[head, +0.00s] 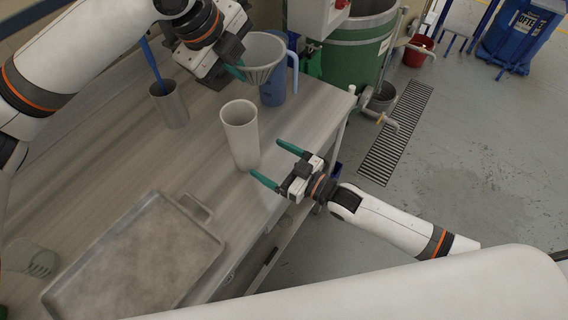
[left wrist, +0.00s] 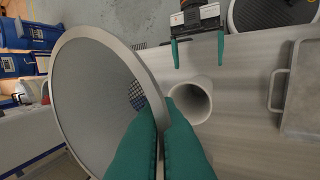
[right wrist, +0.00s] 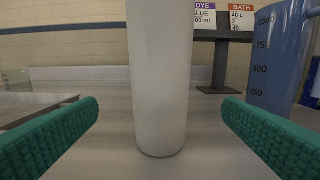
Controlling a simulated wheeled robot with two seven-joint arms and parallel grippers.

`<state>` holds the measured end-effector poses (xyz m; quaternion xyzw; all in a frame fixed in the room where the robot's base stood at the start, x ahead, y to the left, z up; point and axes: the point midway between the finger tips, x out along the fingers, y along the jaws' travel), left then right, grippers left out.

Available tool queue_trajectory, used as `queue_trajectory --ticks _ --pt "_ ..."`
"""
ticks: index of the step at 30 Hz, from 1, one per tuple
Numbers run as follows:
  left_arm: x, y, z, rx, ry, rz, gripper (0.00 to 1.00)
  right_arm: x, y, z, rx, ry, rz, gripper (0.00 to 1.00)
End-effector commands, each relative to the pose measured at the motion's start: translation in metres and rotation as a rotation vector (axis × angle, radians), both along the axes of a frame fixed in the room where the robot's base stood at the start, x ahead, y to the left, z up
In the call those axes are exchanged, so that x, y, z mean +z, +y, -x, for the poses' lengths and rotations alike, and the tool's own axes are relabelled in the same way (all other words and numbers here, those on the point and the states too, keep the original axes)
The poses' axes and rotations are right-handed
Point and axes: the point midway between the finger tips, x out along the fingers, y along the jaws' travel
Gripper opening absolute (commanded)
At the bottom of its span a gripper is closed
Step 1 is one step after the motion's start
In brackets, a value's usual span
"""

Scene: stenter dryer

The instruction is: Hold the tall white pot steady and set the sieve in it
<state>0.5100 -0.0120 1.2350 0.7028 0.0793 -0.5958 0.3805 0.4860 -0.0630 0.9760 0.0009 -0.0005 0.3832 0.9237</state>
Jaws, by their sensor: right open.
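The tall white pot (head: 240,137) stands upright on the bench near its edge. It also shows from above in the left wrist view (left wrist: 190,103), its mouth open and empty-looking. My left gripper (head: 237,72) is shut on the rim of the sieve (head: 262,60), a pale cone with a fine mesh. It holds the sieve above the bench, beyond the pot in the head view. My right gripper (head: 266,161) is open and low beside the pot. In the right wrist view the pot (right wrist: 160,80) stands centred ahead between the two green fingers, with gaps on both sides.
A blue measuring jug (head: 273,88) stands behind the sieve. A metal cup (head: 168,104) with a blue stick is at the left. A metal tray (head: 205,250) lies at the front. A sign stand (right wrist: 222,60) is behind the pot. Bare bench surrounds the pot.

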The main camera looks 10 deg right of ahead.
Motion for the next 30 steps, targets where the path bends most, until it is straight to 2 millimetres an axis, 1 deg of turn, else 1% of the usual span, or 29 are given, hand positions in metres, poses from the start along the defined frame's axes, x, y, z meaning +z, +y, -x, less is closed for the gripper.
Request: queue_trajectory --ticks 1,6,12,18,27,29,30 --pt "0.0 0.0 0.0 0.0 -0.001 0.001 0.0 0.001 0.008 -0.008 0.0 -0.002 -0.002 0.9" --pt "0.0 0.0 0.0 0.0 -0.001 0.001 0.0 0.001 0.032 -0.032 0.0 -0.003 -0.001 0.9" --pt "0.0 0.0 0.0 0.0 -0.001 0.001 0.0 0.0 0.053 -0.053 -0.001 -0.001 0.001 0.9" --pt "0.0 0.0 0.0 0.0 -0.001 0.001 0.0 0.0 0.062 -0.063 -0.001 0.0 0.001 0.9" --pt "0.0 0.0 0.0 0.0 -0.001 0.001 0.0 0.0 0.063 -0.064 -0.001 0.0 0.001 0.9" --pt "0.0 0.0 0.0 0.0 -0.001 0.001 0.0 0.0 0.063 -0.064 -0.001 0.0 0.001 0.8" --pt "0.0 0.0 0.0 0.0 -0.001 0.001 0.0 0.0 0.063 -0.064 -0.001 0.0 0.001 0.73"
